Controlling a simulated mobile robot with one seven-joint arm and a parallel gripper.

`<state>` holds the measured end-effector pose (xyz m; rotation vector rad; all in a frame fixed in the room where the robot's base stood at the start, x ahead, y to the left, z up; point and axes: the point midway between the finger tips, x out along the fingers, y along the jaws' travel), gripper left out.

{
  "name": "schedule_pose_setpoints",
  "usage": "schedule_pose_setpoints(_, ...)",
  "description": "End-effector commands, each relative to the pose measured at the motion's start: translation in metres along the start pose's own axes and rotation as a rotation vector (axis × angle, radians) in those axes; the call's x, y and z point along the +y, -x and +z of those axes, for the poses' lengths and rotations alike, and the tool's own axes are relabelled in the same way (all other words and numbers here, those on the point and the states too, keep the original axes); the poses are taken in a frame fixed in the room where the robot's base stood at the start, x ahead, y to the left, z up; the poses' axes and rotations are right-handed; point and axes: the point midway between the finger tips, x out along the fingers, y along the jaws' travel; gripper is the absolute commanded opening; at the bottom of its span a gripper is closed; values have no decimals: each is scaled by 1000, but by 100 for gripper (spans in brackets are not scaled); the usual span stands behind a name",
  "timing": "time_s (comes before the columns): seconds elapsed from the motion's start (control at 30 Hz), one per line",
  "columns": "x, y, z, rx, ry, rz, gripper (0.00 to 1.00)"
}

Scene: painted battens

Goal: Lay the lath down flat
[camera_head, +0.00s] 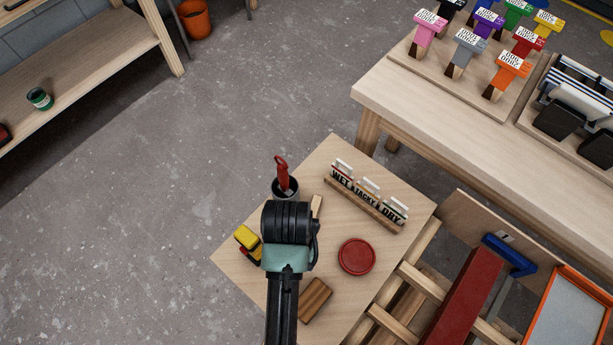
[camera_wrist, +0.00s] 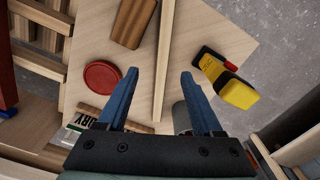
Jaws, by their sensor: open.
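The lath (camera_wrist: 164,40) is a thin, pale wooden strip on a small wooden table (camera_head: 325,165). In the wrist view it runs from the top edge down between my fingers. A narrow light face and a darker side show, so it looks set on its edge. In the head view only a short end of the lath (camera_head: 317,206) shows beside my wrist. My gripper (camera_wrist: 160,73) is open, one blue finger on each side of the lath with gaps to both. In the head view my fingers are hidden.
A red round lid (camera_head: 356,257), a brown wood block (camera_head: 315,300), a yellow-and-black tool (camera_head: 247,238) and a dark cup with a red-handled item (camera_head: 284,187) surround the lath. A WET, TACKY, DRY rack (camera_head: 365,203) stands at the right. The table's left corner is bare.

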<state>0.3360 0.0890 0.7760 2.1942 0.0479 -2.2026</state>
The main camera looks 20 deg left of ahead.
Motion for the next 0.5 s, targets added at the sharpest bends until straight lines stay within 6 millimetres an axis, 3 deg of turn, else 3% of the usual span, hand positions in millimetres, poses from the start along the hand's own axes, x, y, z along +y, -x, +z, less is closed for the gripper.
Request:
schedule_pose_setpoints(0.3,0,-59,0,-2,1,1,68)
schedule_pose_setpoints(0.5,-1,-73,-1,2,1,-1,68)
